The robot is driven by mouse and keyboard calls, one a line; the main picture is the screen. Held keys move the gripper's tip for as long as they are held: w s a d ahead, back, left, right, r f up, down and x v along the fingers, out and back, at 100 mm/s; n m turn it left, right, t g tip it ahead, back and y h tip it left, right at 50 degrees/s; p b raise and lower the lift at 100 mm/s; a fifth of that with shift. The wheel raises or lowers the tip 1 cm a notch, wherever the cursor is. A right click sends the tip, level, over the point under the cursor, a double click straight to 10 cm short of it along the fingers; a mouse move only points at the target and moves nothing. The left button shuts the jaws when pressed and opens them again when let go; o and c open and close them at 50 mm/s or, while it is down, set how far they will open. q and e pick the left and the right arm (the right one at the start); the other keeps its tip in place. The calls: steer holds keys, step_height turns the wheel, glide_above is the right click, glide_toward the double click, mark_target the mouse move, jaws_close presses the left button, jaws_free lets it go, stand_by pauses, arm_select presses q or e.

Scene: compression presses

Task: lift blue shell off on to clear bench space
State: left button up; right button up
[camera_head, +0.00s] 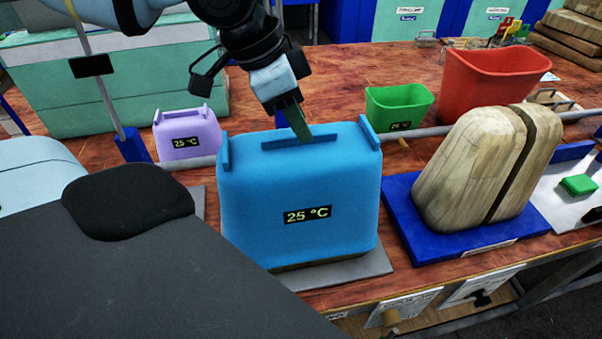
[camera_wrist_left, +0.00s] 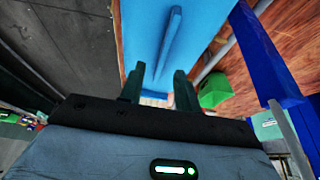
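The blue shell (camera_head: 290,205) stands upright on a grey base plate (camera_head: 345,272), with a "25 °C" display on its front and a raised ridge (camera_head: 325,139) along its top. My left gripper (camera_head: 302,136) points down at the ridge. In the left wrist view the blue shell (camera_wrist_left: 145,35) is ahead, and my left gripper (camera_wrist_left: 160,72) has its two fingers apart. The ridge (camera_wrist_left: 170,45) runs toward the gap between them; I cannot tell whether the fingers touch it. My right gripper is not in view.
A wooden split form (camera_head: 465,170) on a blue base stands right of the shell. A lilac shell (camera_head: 187,134), a green bin (camera_head: 397,106) and a red bin (camera_head: 490,82) stand behind. A grey rail (camera_head: 430,131) crosses the bench. Bare wood (camera_head: 355,70) shows behind the shell.

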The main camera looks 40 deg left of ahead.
arm_select(q)
steer(key=shift+x, duration=0.9)
steer(key=shift+f, duration=0.2)
steer(key=shift+c, duration=0.2)
jaws_close()
stand_by(1.2)
